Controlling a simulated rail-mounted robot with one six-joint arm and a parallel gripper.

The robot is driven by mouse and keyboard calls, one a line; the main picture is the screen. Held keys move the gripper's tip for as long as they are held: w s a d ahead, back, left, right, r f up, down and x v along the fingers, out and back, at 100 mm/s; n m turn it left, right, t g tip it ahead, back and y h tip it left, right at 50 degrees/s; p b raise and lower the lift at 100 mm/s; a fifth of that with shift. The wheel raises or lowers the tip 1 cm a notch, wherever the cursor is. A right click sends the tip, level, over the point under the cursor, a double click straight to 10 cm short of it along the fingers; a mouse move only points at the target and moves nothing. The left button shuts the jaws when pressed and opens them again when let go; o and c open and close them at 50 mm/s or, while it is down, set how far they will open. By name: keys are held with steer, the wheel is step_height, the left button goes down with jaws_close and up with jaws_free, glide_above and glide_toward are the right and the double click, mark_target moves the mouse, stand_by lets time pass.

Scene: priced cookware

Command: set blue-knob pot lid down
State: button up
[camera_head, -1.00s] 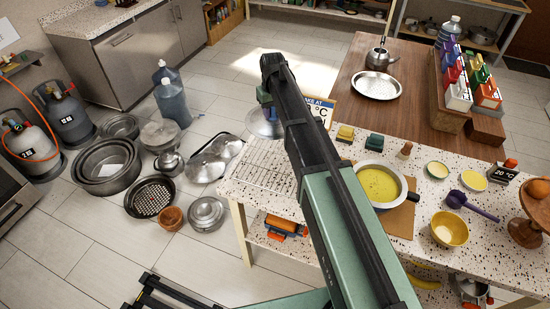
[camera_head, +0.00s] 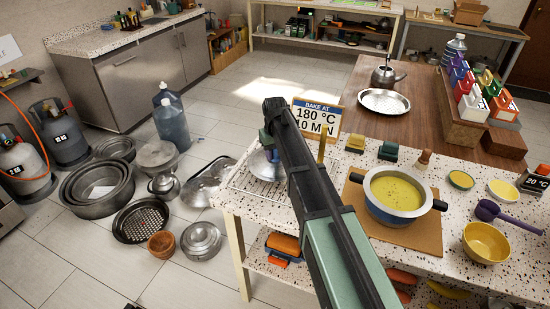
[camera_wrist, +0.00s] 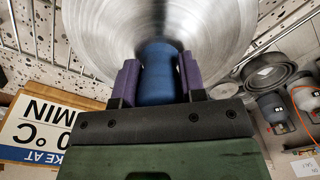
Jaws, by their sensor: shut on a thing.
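The pot lid (camera_wrist: 160,22) is a shiny metal disc with a blue knob (camera_wrist: 157,82). My gripper (camera_wrist: 160,75) has its two purple fingers shut on the knob in the wrist view. In the head view the lid (camera_head: 263,165) shows low over the wire rack (camera_head: 243,183) at the table's left end, partly hidden behind my arm. I cannot tell whether its rim touches the rack. The fingers are hidden there.
A "BAKE AT" sign (camera_head: 318,116) stands just behind the lid. A pot of yellow soup (camera_head: 396,193) sits on a board to the right. Green and yellow blocks (camera_head: 388,150) are behind it.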

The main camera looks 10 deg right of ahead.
steer(key=shift+f, duration=0.2)
steer(key=o, duration=1.1)
steer(key=shift+o, duration=0.2)
steer(key=shift+r, duration=0.15)
step_height(320, 180, up, 12)
steer(key=p, duration=1.2)
steer(key=shift+r, duration=0.25)
steer(key=s+m, duration=0.2)
steer(key=s, duration=2.6)
steer(key=shift+d+f, duration=0.15)
steer(key=shift+s, duration=0.1)
